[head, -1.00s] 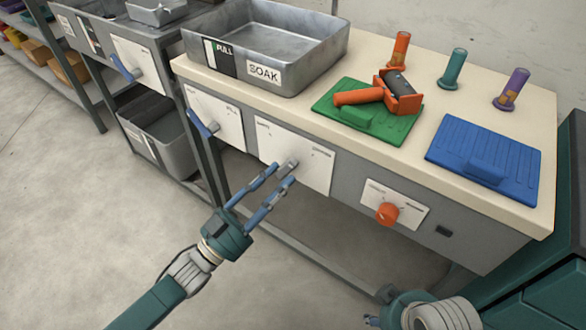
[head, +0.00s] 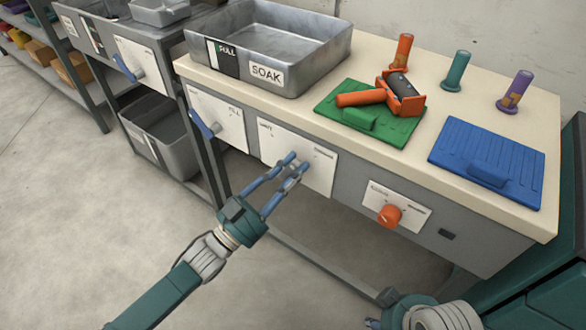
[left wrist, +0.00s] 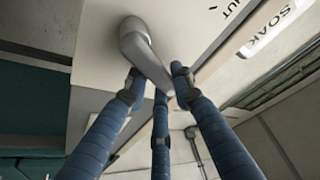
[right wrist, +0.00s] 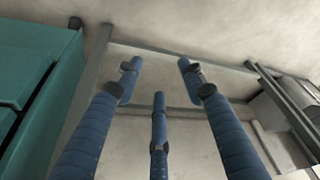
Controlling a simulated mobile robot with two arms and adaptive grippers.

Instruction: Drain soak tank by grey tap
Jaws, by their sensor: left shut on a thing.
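The soak tank (head: 312,72) is a grey metal basin at the back left of the bench top, with a SOAK label and a dark-and-white gauge on its front. The grey tap (head: 306,162) sits on a white plate on the bench front, below the tank. In the left wrist view the tap's lever (left wrist: 137,42) runs down between my fingers. My left gripper (head: 297,165) is shut on the lever, partly hiding it in the head view. My right gripper (right wrist: 158,80) is open and empty, low in front of the bench; the head view barely shows its fingers.
A blue-handled tap (head: 204,124) is on the plate to the left, an orange knob (head: 389,215) to the right. On the bench are a green board (head: 400,131) with an orange tool, a blue board (head: 515,165) and three coloured cylinders. The floor at left is clear.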

